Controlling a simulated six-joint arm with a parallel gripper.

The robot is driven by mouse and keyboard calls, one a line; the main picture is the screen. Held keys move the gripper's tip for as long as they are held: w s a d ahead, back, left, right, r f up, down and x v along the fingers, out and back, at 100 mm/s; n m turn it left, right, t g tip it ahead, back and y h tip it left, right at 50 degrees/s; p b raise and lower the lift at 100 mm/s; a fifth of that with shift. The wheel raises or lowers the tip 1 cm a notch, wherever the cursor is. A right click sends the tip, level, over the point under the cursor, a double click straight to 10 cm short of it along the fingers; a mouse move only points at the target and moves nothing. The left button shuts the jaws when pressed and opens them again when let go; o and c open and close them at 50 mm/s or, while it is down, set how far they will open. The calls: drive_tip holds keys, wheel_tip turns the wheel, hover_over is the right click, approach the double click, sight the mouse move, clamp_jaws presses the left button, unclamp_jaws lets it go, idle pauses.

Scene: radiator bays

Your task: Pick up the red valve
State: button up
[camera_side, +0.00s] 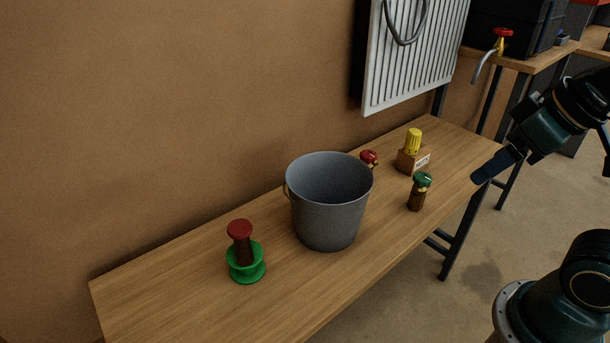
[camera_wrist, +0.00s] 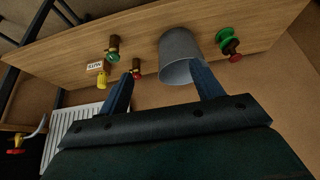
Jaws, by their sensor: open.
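A red valve (camera_side: 369,158) stands behind the bucket's right side in the side view, where the bucket hides its lower part. In the wrist view the red valve (camera_wrist: 136,72) shows its red top and brown body beside the left finger's tip. A dark-red-topped piece (camera_side: 240,230) stands in a green spool-shaped holder (camera_side: 247,271) at the left of the bench; it also shows at the upper right of the wrist view (camera_wrist: 234,56). My gripper (camera_side: 480,178) is open and empty, above and right of the bench, apart from every object.
A grey bucket (camera_side: 328,212) stands mid-bench. A green-topped valve (camera_side: 422,181) and a yellow-capped piece (camera_side: 413,142) in a labelled wooden block (camera_side: 407,164) stand to its right. A white radiator (camera_side: 420,55) hangs behind. The bench's (camera_side: 190,300) front strip is clear. A red-handled tap (camera_side: 502,34) is far back.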

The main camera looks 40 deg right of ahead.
drive_tip(key=shift+w, duration=0.1)
drive_tip(key=n+g+y, duration=0.2)
drive_tip(key=n+y, duration=0.1)
drive_tip(key=n, duration=0.5)
hover_over(372, 154)
drive_tip(key=s+d, duration=0.3)
wheel_tip(372, 154, down, 13)
drive_tip(key=shift+s+a+f, duration=0.1)
drive_tip(key=shift+s+a, duration=0.05)
drive_tip(key=shift+s, duration=0.05)
drive_tip(key=shift+x, duration=4.3)
